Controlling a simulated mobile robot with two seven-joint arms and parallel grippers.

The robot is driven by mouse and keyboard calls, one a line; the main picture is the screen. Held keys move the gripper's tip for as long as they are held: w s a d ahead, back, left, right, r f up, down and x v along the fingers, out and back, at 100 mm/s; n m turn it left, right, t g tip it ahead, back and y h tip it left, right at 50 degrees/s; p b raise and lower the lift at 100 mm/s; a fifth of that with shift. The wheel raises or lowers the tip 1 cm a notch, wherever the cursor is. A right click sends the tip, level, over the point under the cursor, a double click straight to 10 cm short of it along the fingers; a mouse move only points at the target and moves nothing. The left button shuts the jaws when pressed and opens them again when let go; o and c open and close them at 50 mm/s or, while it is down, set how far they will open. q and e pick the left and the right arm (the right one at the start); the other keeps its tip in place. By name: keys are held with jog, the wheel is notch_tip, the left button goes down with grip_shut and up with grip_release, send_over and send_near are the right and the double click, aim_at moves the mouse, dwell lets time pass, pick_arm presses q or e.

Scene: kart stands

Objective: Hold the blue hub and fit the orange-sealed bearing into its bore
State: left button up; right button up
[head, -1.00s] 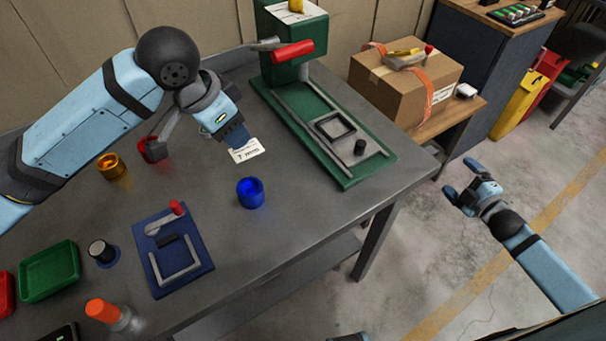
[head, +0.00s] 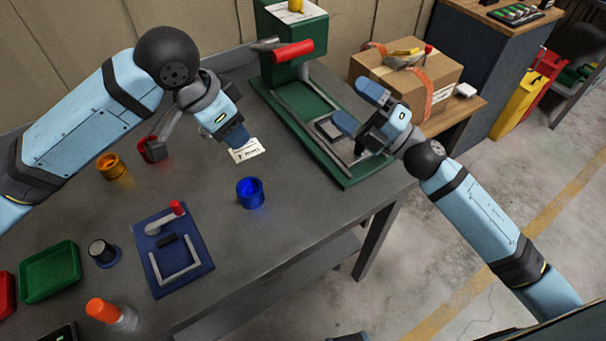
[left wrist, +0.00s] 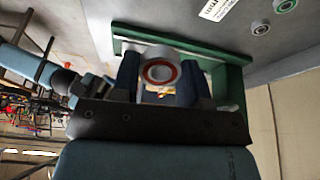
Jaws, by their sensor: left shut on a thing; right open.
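The blue hub (head: 250,193) stands upright on the grey table, with its bore facing up. My left gripper (head: 236,138) is over the table behind the hub, near a white card. In the left wrist view, my left gripper (left wrist: 160,82) is shut on the orange-sealed bearing (left wrist: 148,78), a pale ring with an orange-red seal between the fingers. The bearing is hidden in the head view. My right gripper (head: 358,108) is open and empty above the green press base, to the right of the hub and apart from it.
The green press (head: 293,82) stands at the back. A gold ring (head: 111,166) and a red ring (head: 152,149) are at the left. The table around the hub is clear.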

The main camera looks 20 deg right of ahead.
aim_at(249, 189)
jog(key=s+a+f+n+g+y, duration=0.2)
jog(key=a+n+g, duration=0.5)
jog(key=a+n, duration=0.4)
jog(key=f+n+g+h, duration=0.1)
jog(key=f+n, duration=0.2)
jog(key=n, duration=0.1)
jog(key=s+f+n+g+h, duration=0.1)
jog(key=f+n+g+h, duration=0.1)
jog(key=f+n, duration=0.2)
jog(key=f+n+g+h, duration=0.1)
jog(key=f+n, duration=0.3)
jog(key=shift+s+d+f+g+h, duration=0.1)
jog(key=shift+s+d+g+h, duration=0.1)
jog(key=shift+s+g+h, duration=0.1)
jog(key=x, duration=1.1)
jog(key=shift+w+a+f, duration=0.1)
jog(key=shift+a+f, duration=0.15)
jog(key=shift+a, duration=0.1)
jog(key=shift+c, duration=0.4)
jog(key=c, duration=1.1)
jog(key=shift+c, duration=0.2)
